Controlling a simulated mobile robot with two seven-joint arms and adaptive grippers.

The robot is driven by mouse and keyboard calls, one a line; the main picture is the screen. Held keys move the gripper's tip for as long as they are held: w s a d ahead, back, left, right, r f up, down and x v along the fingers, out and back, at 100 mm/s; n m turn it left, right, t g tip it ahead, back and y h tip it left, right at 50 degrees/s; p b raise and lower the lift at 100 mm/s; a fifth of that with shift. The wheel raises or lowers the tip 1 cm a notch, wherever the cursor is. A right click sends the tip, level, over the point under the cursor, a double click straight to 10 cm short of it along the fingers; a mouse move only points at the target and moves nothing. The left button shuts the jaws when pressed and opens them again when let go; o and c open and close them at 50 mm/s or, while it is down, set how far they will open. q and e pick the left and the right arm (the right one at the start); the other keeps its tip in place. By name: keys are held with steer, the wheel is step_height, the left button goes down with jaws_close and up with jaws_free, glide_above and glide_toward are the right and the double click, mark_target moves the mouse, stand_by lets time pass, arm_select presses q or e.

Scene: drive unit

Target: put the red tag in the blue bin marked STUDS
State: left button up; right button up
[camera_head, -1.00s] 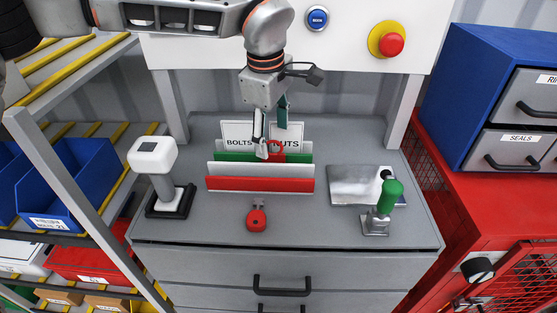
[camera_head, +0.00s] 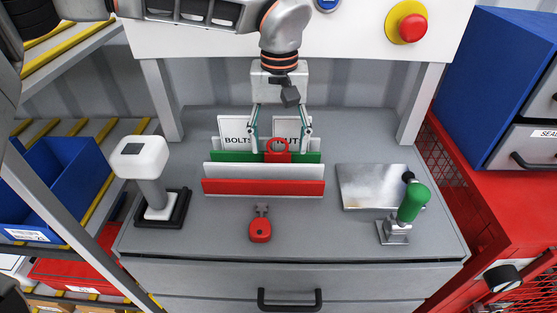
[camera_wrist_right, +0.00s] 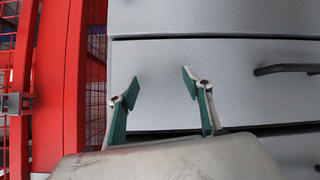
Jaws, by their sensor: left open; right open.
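A second red piece with a metal clip (camera_head: 260,228) lies on the bench in front of the rack. A blue bin (camera_head: 72,190) sits on the left shelf; its label is too small to read. In the right wrist view, my right gripper (camera_wrist_right: 160,86) is open and empty before grey drawers.
White cards marked BOLTS (camera_head: 235,130) and NUTS (camera_head: 290,128) stand at the rack's back. A white-topped stand (camera_head: 145,165) is to the left. A metal plate (camera_head: 370,187) and green-handled clamp (camera_head: 412,203) are to the right. The front bench strip is mostly clear.

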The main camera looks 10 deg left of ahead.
mark_target(278, 153)
arm_select(q)
step_height(278, 153, down, 6)
steer(key=shift+a+f+b, duration=0.1)
steer(key=shift+a+b, duration=0.05)
steer(key=shift+b, duration=0.15)
steer(key=c, duration=1.1)
steer(key=shift+o, duration=0.2)
